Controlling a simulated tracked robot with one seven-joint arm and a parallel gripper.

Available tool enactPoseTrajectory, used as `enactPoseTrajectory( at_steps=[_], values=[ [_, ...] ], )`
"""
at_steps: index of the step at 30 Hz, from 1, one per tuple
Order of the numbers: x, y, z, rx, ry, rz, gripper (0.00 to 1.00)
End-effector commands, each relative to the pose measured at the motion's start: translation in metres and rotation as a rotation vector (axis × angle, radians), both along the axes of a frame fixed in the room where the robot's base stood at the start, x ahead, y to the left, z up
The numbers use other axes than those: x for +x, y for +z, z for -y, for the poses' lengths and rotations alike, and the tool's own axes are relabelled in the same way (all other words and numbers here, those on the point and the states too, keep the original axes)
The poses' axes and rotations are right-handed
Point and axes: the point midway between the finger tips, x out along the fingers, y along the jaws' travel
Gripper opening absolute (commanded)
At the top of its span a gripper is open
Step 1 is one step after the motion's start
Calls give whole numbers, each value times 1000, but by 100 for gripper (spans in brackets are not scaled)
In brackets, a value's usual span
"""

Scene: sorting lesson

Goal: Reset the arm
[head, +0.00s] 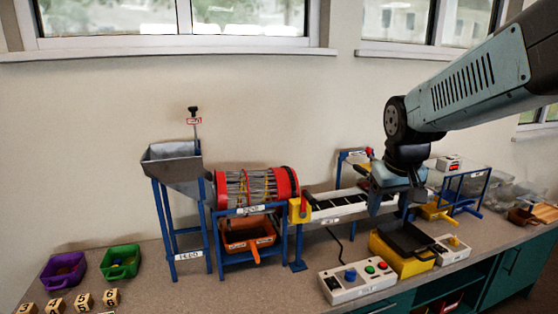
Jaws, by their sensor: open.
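My gripper (390,207) hangs from my arm, which reaches in from the upper right. It points down, with its two fingers apart, and I see nothing held between them. In the picture it is in front of the right part of the white-and-black conveyor (340,204), just above and behind the yellow box with a dark tray (402,240). I cannot tell how high it is above the bench. My wrist and gripper hide part of the equipment behind them.
The bench (150,290) holds a grey hopper (172,163) on blue legs, a red-ended drum (257,187) and an orange bin (248,238). Button boxes (357,280) stand in front. Purple (63,272) and green (121,262) bins and numbered blocks (83,300) are at left.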

Motion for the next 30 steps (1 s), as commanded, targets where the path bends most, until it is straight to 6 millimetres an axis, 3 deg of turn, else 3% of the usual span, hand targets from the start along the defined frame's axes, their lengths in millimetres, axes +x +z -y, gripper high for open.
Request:
enactPoseTrajectory(
  at_steps=[6,15,21,30],
  values=[
    [-48,24,-1,31,-38,78,65],
    [-100,38,-1,83,-75,156,65],
    [-113,40,-2,98,-84,174,65],
    [-113,40,-2,99,-84,175,65]
  ],
)
